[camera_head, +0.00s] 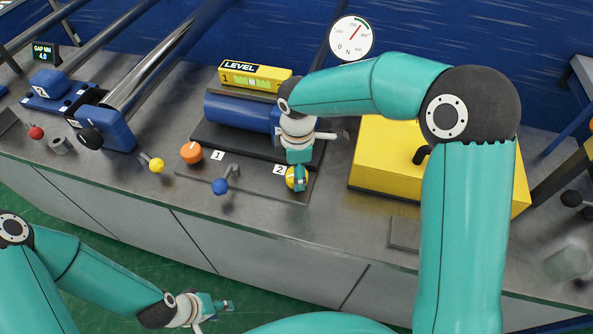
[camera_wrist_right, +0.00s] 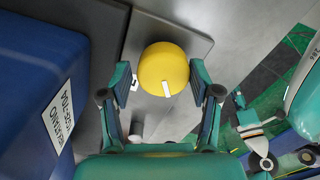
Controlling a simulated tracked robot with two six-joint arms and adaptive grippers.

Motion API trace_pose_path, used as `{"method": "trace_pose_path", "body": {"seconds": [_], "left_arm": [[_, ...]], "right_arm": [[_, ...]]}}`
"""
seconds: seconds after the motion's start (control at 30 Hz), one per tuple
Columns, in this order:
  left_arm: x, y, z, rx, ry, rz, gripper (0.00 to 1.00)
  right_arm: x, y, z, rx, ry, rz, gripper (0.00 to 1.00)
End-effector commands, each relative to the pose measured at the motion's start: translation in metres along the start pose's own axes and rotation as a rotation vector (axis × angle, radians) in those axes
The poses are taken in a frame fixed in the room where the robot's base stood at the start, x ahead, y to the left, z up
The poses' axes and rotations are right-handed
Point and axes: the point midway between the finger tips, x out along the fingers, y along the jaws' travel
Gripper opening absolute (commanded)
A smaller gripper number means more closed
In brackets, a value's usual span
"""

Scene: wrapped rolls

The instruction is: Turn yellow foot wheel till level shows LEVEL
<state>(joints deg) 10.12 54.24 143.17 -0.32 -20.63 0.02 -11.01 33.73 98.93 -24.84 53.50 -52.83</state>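The yellow foot wheel (camera_head: 291,181), by the label 2, is partly hidden by my right gripper (camera_head: 299,184) in the head view. In the right wrist view the wheel (camera_wrist_right: 163,66) is round with a white mark pointing toward the lower edge. The fingers of my right gripper (camera_wrist_right: 160,75) stand open on either side of it, with narrow gaps visible. The level (camera_head: 255,79) is a yellow box with the word LEVEL, a 1 and a green-lit strip; its small markings are hard to read. My left gripper (camera_head: 223,306) looks open and empty in front of the bench.
An orange wheel (camera_head: 191,152) by label 1 and a blue-knobbed lever (camera_head: 221,186) stand left of the yellow wheel. A blue housing (camera_head: 236,110) lies behind. A large yellow box (camera_head: 383,160) stands to the right. The bench front (camera_head: 255,240) has some clear room.

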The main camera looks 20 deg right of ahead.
Motion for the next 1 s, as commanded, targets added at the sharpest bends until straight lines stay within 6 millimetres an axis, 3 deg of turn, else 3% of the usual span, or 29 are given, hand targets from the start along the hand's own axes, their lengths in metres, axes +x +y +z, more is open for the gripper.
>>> {"method": "trace_pose_path", "body": {"seconds": [0.1, 0.53, 0.67, 1.0], "left_arm": [[0.000, 0.000, 0.000, 0.000, 0.000, 0.000, 0.40], [-0.001, 0.000, 0.000, 0.000, 0.000, 0.000, 0.40], [-0.001, 0.000, 0.000, 0.000, 0.000, 0.000, 0.40], [0.000, 0.000, 0.000, 0.000, 0.000, 0.000, 0.40]], "right_arm": [[-0.001, 0.001, 0.000, 0.001, 0.001, 0.003, 0.80], [-0.007, -0.001, 0.000, 0.002, -0.001, -0.004, 0.80], [-0.025, 0.000, 0.000, 0.002, 0.000, -0.001, 0.80], [-0.091, 0.001, -0.001, 0.001, 0.002, 0.001, 0.80]]}}
